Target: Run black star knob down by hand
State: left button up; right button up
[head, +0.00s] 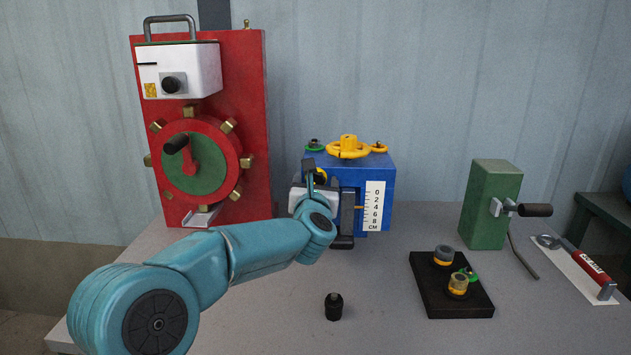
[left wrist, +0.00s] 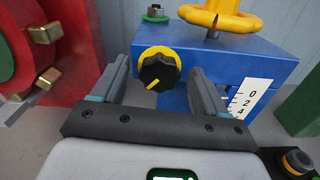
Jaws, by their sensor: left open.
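The black star knob (left wrist: 157,71) has a scalloped rim, a yellow pointer mark and a yellow collar behind it. It sits on the front face of the blue box (left wrist: 228,60), which also shows in the head view (head: 372,164). My left gripper (left wrist: 160,80) is open, with one finger on each side of the knob and visible gaps between. In the head view my left gripper (head: 328,192) is in front of the blue box and hides the knob. My right gripper is not in view.
A yellow handwheel (head: 348,149) tops the box, with a scale (head: 375,205) on its front. A red panel (head: 240,90) stands left. A small black piece (head: 333,308), a black tray (head: 428,296) and a green post (head: 490,200) are at the front and right.

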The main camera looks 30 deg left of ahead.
pick_arm(q)
jog(key=shift+w+a, duration=0.1)
jog(key=shift+w, duration=0.05)
jog(key=c, duration=1.1)
